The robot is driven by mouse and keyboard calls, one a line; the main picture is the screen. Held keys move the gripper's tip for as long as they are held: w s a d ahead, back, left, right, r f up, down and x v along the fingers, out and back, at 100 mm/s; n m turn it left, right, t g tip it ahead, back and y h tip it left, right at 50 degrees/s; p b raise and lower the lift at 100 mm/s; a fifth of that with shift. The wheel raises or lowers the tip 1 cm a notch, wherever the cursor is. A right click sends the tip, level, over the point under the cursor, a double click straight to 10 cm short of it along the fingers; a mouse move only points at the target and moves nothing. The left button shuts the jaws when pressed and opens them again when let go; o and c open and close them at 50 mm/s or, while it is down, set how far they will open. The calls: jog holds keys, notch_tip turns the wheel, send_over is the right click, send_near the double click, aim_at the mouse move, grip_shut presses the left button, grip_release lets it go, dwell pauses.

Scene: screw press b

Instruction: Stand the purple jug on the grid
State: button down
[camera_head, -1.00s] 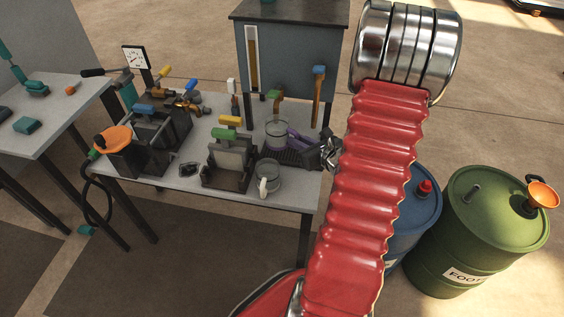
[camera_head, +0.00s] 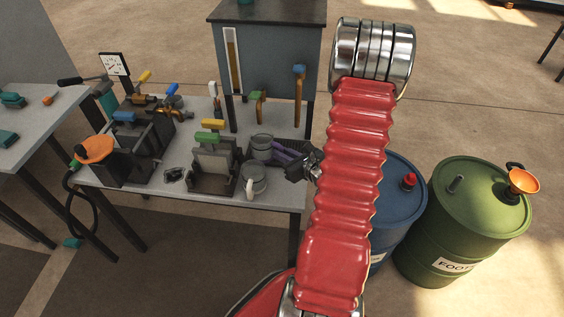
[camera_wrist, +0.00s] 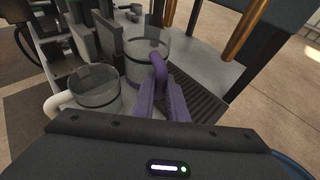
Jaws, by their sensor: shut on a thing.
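The purple jug (camera_head: 262,146) is a clear glass with a purple handle and looks upright on the right part of the press table. In the wrist view the jug (camera_wrist: 148,58) is ahead of my gripper (camera_wrist: 160,88), whose purple fingers are shut on the handle. In the head view my gripper (camera_head: 283,151) reaches the jug from the right. The grid is a dark ribbed tray (camera_wrist: 203,92), seen to the right of the jug; it also shows behind the fingers in the head view (camera_head: 295,144). Whether the jug's base touches the grid is hidden.
A similar glass jug with a white handle (camera_wrist: 95,88) stands close to the left. A green-handled tap (camera_head: 257,104) and a blue-handled tap (camera_head: 299,92) hang from the grey tank (camera_head: 270,55) behind. Presses (camera_head: 212,165) fill the table's left.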

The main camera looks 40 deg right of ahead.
jog(key=shift+f, duration=2.05)
jog(key=c, duration=1.8)
grip_release()
jog(key=shift+o, duration=0.2)
jog(key=v, duration=1.2)
jog(key=shift+f, duration=0.1)
